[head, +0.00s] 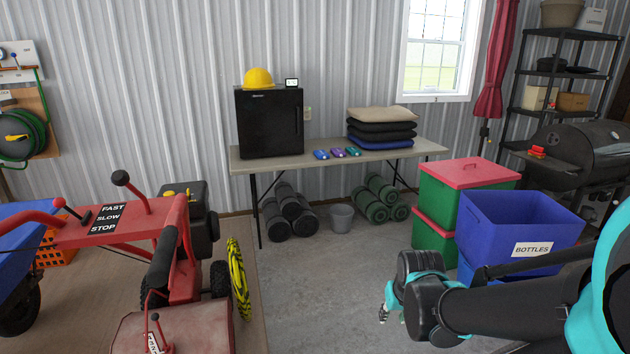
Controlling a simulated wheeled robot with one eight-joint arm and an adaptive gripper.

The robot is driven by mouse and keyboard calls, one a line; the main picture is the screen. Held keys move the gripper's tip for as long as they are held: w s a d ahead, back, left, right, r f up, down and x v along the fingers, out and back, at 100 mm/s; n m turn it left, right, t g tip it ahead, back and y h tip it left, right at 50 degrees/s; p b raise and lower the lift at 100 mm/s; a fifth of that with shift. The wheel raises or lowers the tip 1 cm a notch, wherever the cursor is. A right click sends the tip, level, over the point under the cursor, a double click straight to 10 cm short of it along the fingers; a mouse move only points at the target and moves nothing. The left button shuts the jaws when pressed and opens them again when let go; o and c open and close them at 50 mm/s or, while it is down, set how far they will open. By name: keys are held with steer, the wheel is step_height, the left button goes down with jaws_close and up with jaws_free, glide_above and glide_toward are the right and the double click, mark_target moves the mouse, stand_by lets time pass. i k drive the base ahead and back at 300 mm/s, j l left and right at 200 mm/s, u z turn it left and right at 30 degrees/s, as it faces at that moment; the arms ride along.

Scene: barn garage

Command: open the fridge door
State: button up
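A small black fridge (268,125) stands on the folding table (245,163) against the far wall. Its front door faces me and looks closed. A thin handle seems to run along the door's right edge. A yellow hard hat (258,78) and a small white-framed display (291,82) sit on its top. My arm reaches in from the lower right. My gripper (384,312) is small and partly hidden behind the dark wrist; it is well in front of the table and far from the fridge. Whether its fingers are open or shut is not clear.
A red tiller (115,235) stands at the left. Red-lidded green bins (455,200) and blue bins (520,220) stand at the right. Stacked cushions (382,127) share the table; rolled mats (290,210) and a bucket (341,217) sit below. The middle floor is clear.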

mark_target(270, 122)
steer(key=i, duration=2)
